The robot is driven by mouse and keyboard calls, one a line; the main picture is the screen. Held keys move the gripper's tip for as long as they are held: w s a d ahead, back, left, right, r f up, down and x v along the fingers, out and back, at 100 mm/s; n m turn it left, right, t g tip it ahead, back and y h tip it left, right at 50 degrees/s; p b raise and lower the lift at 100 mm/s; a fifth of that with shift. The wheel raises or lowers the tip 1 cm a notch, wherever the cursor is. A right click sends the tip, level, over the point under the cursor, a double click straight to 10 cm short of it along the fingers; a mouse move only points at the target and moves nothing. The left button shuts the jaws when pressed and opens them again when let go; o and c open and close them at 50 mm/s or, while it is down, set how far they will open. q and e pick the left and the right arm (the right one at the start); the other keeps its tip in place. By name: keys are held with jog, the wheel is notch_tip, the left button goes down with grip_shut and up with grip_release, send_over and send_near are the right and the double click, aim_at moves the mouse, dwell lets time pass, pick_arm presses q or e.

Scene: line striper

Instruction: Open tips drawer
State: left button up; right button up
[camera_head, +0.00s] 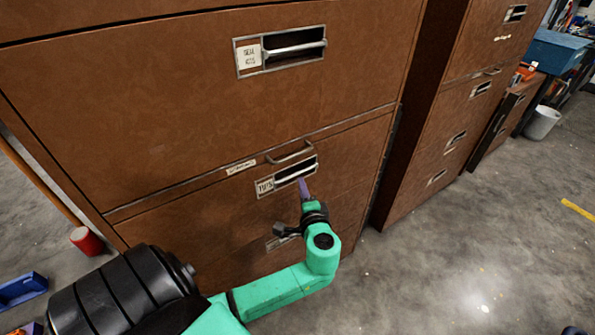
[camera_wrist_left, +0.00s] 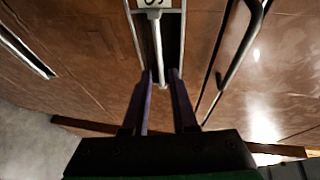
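The tips drawer (camera_head: 220,220) is a brown drawer front low on the cabinet, with a "TIPS" label (camera_head: 265,187). It looks shut. Its recessed metal handle bar (camera_head: 293,173) sits right of the label. It also shows as a pale bar in the left wrist view (camera_wrist_left: 158,50). My left gripper (camera_head: 302,182) is at the right end of this handle. In the left wrist view its two purple fingers (camera_wrist_left: 160,75) are apart, one on each side of the bar's near end. I cannot tell whether they touch it. My right gripper is not in view.
Another drawer (camera_head: 200,100) with its own handle (camera_head: 294,49) is above. A curved handle (camera_head: 290,154) sits just above the tips handle. More brown cabinets (camera_head: 430,120) stand to the right. Grey floor (camera_head: 470,255) is open at lower right. A red can (camera_head: 86,240) stands left.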

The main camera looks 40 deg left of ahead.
aim_at(297, 174)
pick_arm(q)
jog(key=x, duration=0.8)
jog(key=shift+a+p, duration=0.1)
jog(key=shift+p, duration=0.25)
grip_shut()
jog(key=shift+f, duration=0.1)
dwell(0.6)
